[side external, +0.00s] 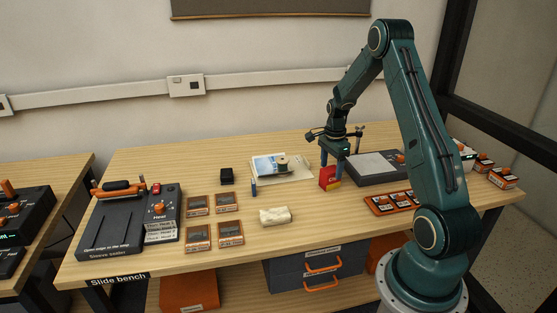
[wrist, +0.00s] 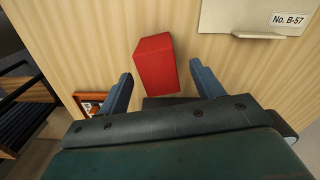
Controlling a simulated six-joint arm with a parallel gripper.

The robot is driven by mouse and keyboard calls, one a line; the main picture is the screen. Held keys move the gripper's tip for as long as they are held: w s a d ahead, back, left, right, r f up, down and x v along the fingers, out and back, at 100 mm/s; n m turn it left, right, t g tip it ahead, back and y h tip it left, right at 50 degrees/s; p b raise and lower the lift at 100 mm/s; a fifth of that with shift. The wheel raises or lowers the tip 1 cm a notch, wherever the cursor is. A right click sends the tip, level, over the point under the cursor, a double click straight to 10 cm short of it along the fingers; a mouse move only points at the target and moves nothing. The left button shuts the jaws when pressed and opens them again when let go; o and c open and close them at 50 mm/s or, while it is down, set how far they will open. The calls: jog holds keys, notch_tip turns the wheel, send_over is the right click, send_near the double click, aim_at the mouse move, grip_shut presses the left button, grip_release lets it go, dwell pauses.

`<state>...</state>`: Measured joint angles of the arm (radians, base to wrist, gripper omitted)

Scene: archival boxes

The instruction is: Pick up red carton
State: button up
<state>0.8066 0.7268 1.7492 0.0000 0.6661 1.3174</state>
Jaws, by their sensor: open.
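In the wrist view the red carton (wrist: 156,62) shows as a plain red block. My gripper (side external: 332,165) is open directly above and around the carton's upper part. In the wrist view my gripper (wrist: 161,74) has one blue finger on each side of the carton, with a visible gap on both sides. I cannot tell how far down the fingers reach. Nothing is held.
A dark device with a grey top (side external: 374,167) stands close right of the carton, and an orange slide tray (side external: 393,202) lies in front of it. Papers (side external: 283,167) lie to the left. A cream cloth-like bundle (side external: 275,216) lies front left. The bench between is clear.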

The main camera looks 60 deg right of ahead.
aim_at(330, 178)
jog(key=shift+f, duration=0.1)
jog(key=shift+f, duration=2.5)
jog(key=shift+c, duration=0.5)
jog(key=c, duration=1)
